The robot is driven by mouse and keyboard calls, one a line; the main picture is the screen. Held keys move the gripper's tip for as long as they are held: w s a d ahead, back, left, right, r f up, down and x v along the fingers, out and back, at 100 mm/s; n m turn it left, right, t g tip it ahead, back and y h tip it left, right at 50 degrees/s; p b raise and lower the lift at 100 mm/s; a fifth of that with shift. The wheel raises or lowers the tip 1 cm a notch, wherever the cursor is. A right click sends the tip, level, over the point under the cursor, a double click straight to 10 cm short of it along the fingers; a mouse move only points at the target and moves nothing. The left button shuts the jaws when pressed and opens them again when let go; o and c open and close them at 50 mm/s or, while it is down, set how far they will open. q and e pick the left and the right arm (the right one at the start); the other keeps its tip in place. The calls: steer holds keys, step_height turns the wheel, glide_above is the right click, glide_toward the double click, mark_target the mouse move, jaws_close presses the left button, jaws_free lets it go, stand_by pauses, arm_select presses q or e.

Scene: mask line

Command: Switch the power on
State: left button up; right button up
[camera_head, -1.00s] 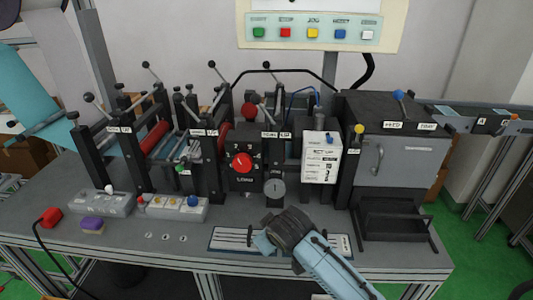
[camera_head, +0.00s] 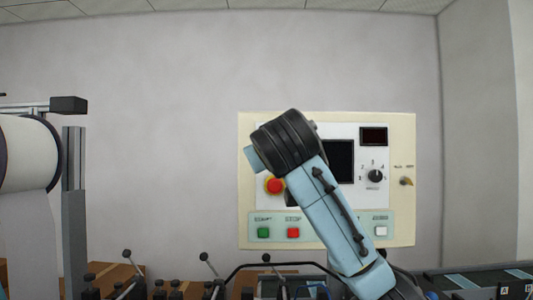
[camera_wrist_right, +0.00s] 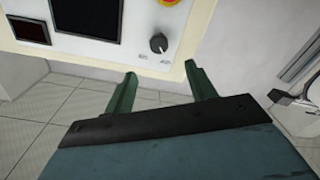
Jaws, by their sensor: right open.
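The cream control panel (camera_head: 246,235) stands upright before the wall in the head view. A black rotary knob (camera_wrist_right: 159,43) with two small labels, too blurred to read surely, sits near the panel's edge in the right wrist view. My right gripper (camera_wrist_right: 161,70) is open, its two green fingers pointing at the panel with the knob ahead between their tips. No contact shows, and the fingers look empty. My left gripper is not in view.
The panel also carries a red stop button (camera_head: 274,185), a dark screen (camera_head: 341,160), a small display (camera_head: 373,136), a numbered dial (camera_head: 375,175), a yellowish switch (camera_head: 406,181), and a green button (camera_head: 264,232). A white roll (camera_head: 28,153) stands left. Machine levers line the bottom.

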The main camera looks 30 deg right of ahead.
steer(key=p+x, duration=0.5)
steer(key=x, duration=0.8)
steer(key=shift+s+r, duration=0.1)
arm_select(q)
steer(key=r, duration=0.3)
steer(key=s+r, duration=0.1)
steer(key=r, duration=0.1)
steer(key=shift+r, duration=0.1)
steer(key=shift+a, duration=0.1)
arm_select(e)
steer(key=c, duration=1)
